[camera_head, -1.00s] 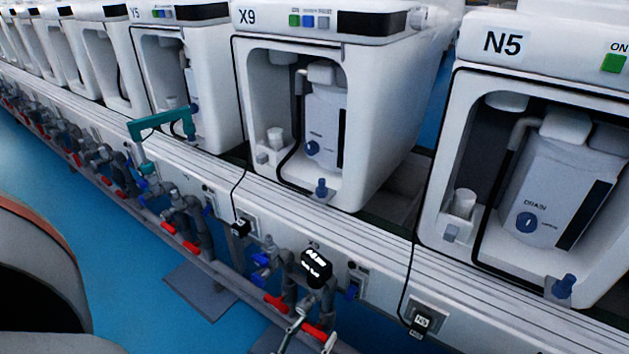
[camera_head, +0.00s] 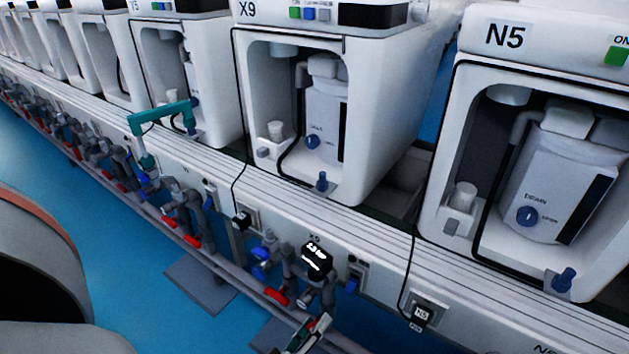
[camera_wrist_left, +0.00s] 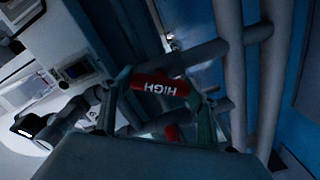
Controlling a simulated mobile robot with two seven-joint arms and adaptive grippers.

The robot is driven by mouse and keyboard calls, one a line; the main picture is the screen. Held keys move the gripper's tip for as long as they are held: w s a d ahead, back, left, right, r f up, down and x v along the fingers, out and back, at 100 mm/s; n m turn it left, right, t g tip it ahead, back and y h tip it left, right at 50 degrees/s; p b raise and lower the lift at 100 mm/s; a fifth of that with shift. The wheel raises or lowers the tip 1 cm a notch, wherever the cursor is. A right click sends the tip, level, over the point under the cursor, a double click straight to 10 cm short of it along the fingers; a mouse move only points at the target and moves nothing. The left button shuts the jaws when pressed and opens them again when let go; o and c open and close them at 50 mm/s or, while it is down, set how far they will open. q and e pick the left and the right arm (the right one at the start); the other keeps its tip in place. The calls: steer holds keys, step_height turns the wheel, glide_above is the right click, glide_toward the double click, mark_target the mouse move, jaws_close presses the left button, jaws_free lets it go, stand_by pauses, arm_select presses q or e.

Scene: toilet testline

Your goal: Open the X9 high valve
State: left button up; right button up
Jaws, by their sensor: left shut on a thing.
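The red valve handle marked HIGH (camera_wrist_left: 160,86) shows in the left wrist view, lying between the two fingers of my left gripper (camera_wrist_left: 158,104). The gripper is shut on it. In the head view my left gripper (camera_head: 318,326) is at the bottom, at the pipes below the X9 unit (camera_head: 390,110), and it hides most of this handle. A second red handle (camera_head: 277,296) sits to the left of it on the X9 pipes; a red part (camera_wrist_left: 173,132) also shows below the HIGH handle in the wrist view.
A black gauge with a lit display (camera_head: 317,258) stands just above my left gripper. Blue valve handles (camera_head: 260,262) are on the left. The N5 unit (camera_head: 545,60) is at the right. Grey pipes (camera_wrist_left: 231,70) run close by the gripper.

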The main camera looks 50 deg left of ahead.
arm_select(q)
steer(key=n, duration=0.6)
steer(key=shift+n, duration=0.4)
stand_by(0.3)
steer(key=o, duration=1.1)
